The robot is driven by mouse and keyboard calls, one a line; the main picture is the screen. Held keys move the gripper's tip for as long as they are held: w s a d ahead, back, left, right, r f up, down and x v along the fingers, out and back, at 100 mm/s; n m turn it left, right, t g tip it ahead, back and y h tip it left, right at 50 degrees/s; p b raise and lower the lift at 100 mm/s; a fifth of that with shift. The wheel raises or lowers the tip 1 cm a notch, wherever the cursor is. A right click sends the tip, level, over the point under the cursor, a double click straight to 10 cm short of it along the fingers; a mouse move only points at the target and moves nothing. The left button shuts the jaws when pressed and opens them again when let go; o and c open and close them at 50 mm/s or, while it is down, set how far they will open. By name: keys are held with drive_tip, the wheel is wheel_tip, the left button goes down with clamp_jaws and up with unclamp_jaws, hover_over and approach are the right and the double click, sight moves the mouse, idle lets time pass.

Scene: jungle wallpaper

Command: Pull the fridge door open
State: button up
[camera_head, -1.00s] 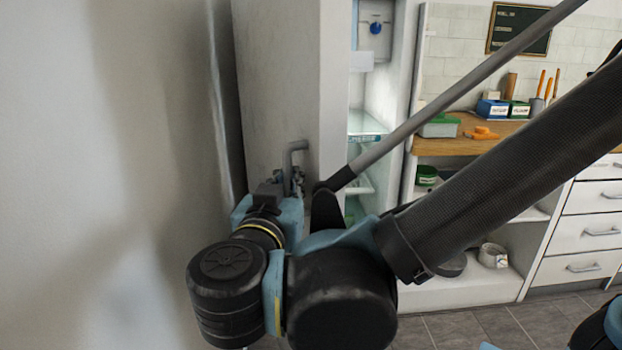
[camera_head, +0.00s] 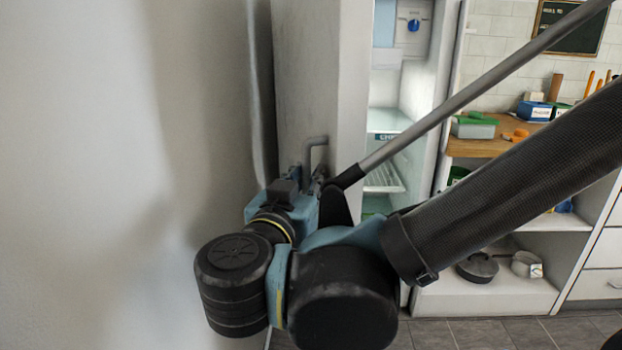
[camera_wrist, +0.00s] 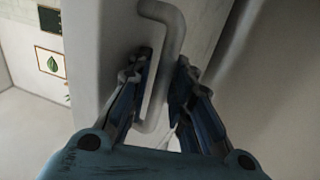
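The fridge door (camera_head: 305,80) stands swung out, its pale outer face and edge seen in the head view. Its grey bent handle (camera_head: 316,142) is just above my gripper, whose fingers are mostly hidden there behind my wrist. In the wrist view, the handle (camera_wrist: 173,28) runs down between the two fingers of my gripper (camera_wrist: 164,75). The fingers are drawn in close on both sides of it and look shut on it. The open fridge (camera_head: 390,120) shows lit shelves to the right of the door edge.
A pale wall surface (camera_head: 90,150) fills the left, close to my wrist. Right of the fridge is a wooden counter (camera_head: 480,148) with boxes on it. A low shelf (camera_head: 490,300) below holds round containers. Tiled floor (camera_head: 480,333) shows at the bottom.

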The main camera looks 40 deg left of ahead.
drive_tip(key=v, duration=1.2)
drive_tip(key=shift+w+d, duration=0.1)
drive_tip(key=shift+w, duration=0.1)
idle(0.3)
